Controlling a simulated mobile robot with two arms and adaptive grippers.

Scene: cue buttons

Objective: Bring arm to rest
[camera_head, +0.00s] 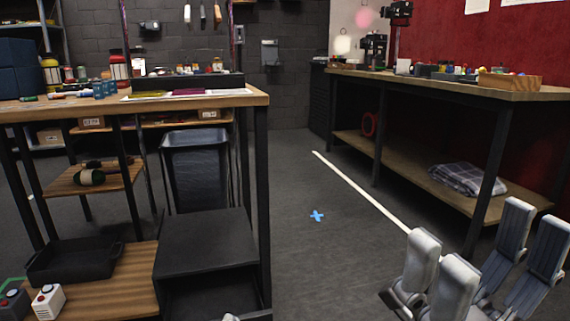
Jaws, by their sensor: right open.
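My right gripper (482,258) is at the lower right, its pale grey fingers pointing up and spread apart. It is open with nothing between the fingers, in front of the floor and the right-hand bench.
A wooden workbench (190,100) with bottles and small items stands at left, with a dark bin (195,168) and black tray (75,262) below. Another bench (440,84) stands at right, a checked cloth (467,178) on its shelf.

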